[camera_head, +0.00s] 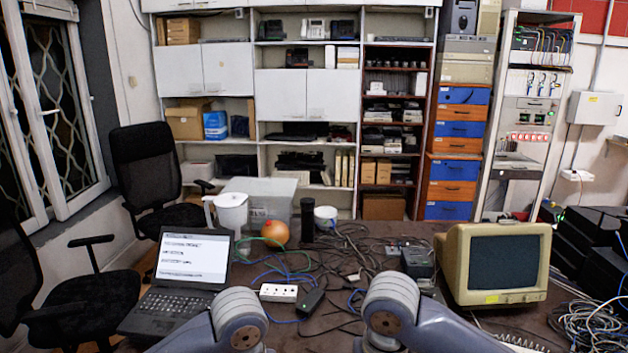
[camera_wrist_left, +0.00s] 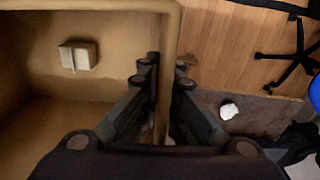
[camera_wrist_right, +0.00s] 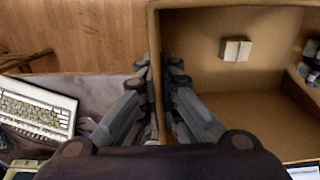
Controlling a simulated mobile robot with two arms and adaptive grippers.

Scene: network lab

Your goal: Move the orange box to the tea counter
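The orange box, open-topped and tan-orange, shows in the left wrist view (camera_wrist_left: 171,28) and the right wrist view (camera_wrist_right: 153,35). A small pale block lies inside it (camera_wrist_left: 78,56). My left gripper (camera_wrist_left: 166,66) has its fingers on both sides of one box wall and is shut on it. My right gripper (camera_wrist_right: 158,68) grips a box wall the same way. The head view shows only my arm links at its bottom edge; the box and both grippers are out of that view. I cannot identify the tea counter in any view.
The head view shows a cluttered table with a laptop (camera_head: 189,263), a beige monitor (camera_head: 497,262), cables and a white jug (camera_head: 230,212). Black chairs (camera_head: 148,172) stand at left. Shelves line the back wall. Wooden surfaces and a chair base (camera_wrist_left: 292,50) show beside the box.

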